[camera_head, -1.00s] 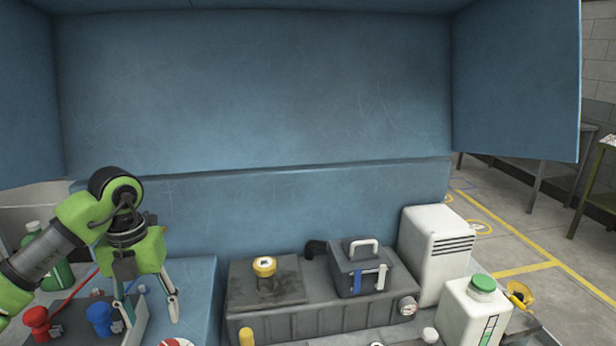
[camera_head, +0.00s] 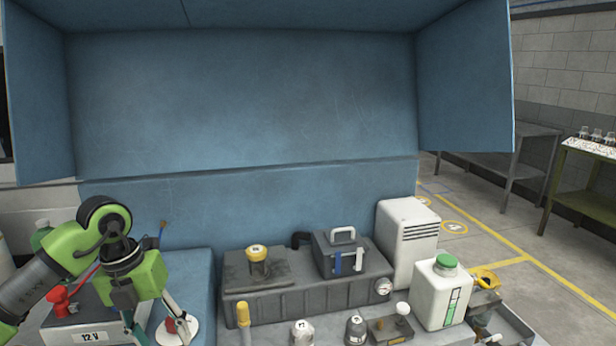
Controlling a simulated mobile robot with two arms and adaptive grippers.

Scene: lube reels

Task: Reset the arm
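My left arm, green and dark grey, comes in from the left. My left gripper (camera_head: 160,336) hangs pointing down at the lower left, in front of a 12 V battery. Its two fingers are spread apart, with a red and white round thing partly behind the right finger. I see nothing held between the fingers. The battery (camera_head: 62,337) has a red terminal (camera_head: 61,298) on top; the blue terminal is hidden behind the gripper. My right arm and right gripper are not in view.
A dark grey tank (camera_head: 300,298) with a yellow cap (camera_head: 257,251) stands in the middle. A white canister (camera_head: 407,232) and a white bottle with a green cap (camera_head: 442,290) stand to its right. A blue raised lid (camera_head: 245,105) fills the back.

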